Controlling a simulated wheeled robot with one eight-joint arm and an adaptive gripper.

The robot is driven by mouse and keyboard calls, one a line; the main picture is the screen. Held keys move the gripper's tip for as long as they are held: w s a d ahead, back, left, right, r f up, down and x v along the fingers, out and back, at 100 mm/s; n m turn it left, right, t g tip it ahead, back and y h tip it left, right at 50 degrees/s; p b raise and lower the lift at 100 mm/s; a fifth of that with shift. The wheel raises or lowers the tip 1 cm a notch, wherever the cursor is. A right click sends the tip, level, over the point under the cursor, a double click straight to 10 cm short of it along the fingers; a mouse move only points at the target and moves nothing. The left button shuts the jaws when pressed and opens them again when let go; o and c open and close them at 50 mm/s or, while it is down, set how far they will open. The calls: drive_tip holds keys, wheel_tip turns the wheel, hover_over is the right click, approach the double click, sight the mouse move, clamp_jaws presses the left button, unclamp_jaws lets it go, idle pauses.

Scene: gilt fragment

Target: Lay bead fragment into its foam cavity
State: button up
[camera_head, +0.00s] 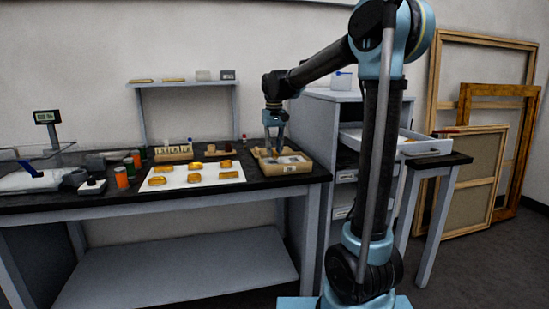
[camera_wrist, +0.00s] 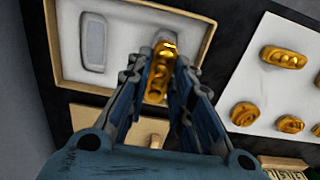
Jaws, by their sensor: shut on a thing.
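My gripper (camera_wrist: 160,80) is shut on a gold bead fragment (camera_wrist: 158,78), a narrow gilt piece with rounded beads, seen between the fingers in the wrist view. It is over the tan box with a pale foam bed (camera_wrist: 65,45). One long rounded foam cavity (camera_wrist: 95,40) shows in the foam, to the left of the fragment and apart from it. In the head view my gripper (camera_head: 274,152) points down over the tan box (camera_head: 285,166) at the right of the bench. The gap between the fragment and the foam cannot be told.
A white sheet (camera_head: 207,184) with several gilt fragments lies left of the box. A wooden rack (camera_head: 174,154) stands behind it. Orange bottles (camera_head: 121,177) and a scale (camera_head: 47,117) are at the bench's left. An open drawer (camera_head: 420,148) is at the right.

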sight(274, 150)
drive_tip(key=shift+f, duration=1.5)
drive_tip(key=shift+f, duration=0.2)
drive_tip(key=shift+s+f, duration=0.1)
drive_tip(key=shift+f, duration=0.15)
drive_tip(key=o, duration=0.8)
drive_tip(key=shift+f, duration=0.15)
